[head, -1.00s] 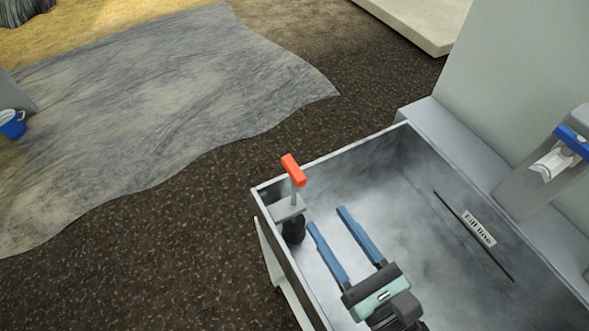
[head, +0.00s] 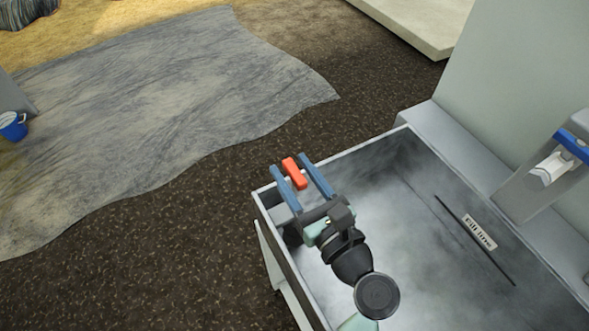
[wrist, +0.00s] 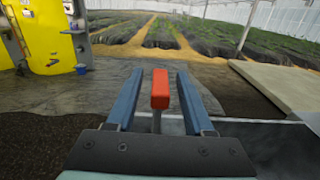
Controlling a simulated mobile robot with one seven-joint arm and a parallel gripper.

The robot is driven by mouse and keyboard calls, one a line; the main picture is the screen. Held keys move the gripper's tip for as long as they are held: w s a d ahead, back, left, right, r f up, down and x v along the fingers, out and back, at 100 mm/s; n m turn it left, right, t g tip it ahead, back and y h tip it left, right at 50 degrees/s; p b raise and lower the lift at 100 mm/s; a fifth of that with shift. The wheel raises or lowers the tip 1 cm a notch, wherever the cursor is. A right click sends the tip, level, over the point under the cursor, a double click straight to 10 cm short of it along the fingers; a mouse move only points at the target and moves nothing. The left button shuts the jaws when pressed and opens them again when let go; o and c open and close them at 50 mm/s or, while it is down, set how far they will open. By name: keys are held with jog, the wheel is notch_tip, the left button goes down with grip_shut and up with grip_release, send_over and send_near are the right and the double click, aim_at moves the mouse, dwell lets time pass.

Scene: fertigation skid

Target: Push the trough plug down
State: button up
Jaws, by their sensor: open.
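The trough plug's red handle (head: 294,173) stands at the near-left corner of the grey metal trough (head: 345,153). In the wrist view the red handle (wrist: 160,89) sits on a thin upright stem. My gripper (head: 288,166) is open, with one blue finger on each side of the handle. Gaps show between the handle and both fingers in the wrist view (wrist: 160,85). The plug's stem and black lower part are mostly hidden behind my gripper in the head view.
The trough's inside carries a "Fill line" label (head: 480,232) beside a dark line. A blue-and-white tap-like fitting (head: 556,163) is at the right. A blue bucket (head: 12,125) stands far left. The ground left of the trough is clear.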

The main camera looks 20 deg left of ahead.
grip_shut()
jog(key=shift+f, duration=0.1)
dwell(1.2)
